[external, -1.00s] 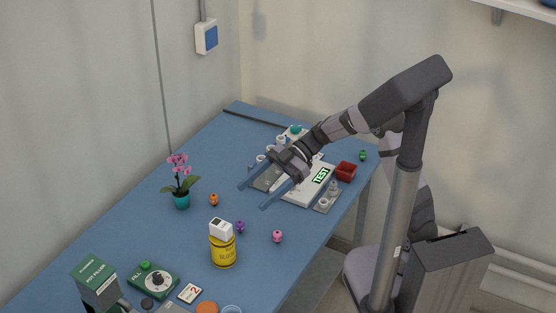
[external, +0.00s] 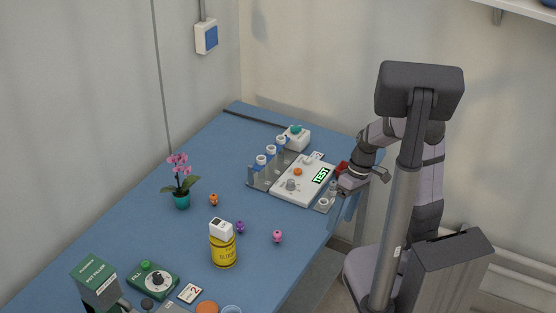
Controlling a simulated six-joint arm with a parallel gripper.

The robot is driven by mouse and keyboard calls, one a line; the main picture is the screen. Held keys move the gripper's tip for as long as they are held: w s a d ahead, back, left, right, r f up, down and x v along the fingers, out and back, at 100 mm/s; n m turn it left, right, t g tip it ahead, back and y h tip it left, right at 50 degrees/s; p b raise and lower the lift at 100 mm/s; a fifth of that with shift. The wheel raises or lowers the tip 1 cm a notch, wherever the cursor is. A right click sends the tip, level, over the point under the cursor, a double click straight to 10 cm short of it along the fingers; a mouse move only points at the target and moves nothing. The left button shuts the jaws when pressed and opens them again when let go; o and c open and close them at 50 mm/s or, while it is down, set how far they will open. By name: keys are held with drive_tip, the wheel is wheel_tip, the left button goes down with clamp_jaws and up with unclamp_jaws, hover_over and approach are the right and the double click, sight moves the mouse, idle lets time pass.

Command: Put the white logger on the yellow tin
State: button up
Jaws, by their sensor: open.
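The yellow tin (external: 223,253) stands upright on the blue table, toward the front. The white logger (external: 221,229) sits on top of the tin, with a dark patch on its upper face. My gripper (external: 350,208) is at the right edge of the table, beside the white test device, well apart from the tin and the logger. Its jaws are open, with nothing seen between them.
The white test device (external: 301,184) with a lit screen stands at the back right, beside a rack of vials (external: 262,172). A potted orchid (external: 182,200) stands at left. Small purple (external: 239,227), pink (external: 277,237) and orange (external: 213,199) objects lie near the tin.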

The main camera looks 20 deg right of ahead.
drive_tip(key=s+d+f+m+t+h, duration=0.1)
drive_tip(key=s+d+f+m+h, duration=0.1)
drive_tip(key=d+m, duration=0.5)
drive_tip(key=d+h, duration=0.1)
drive_tip(key=d, duration=0.3)
drive_tip(key=shift+s+t+h, duration=0.3)
drive_tip(key=shift+t, duration=0.1)
wheel_tip(320, 180, up, 4)
drive_tip(key=p, duration=0.4)
drive_tip(key=shift+r, duration=0.1)
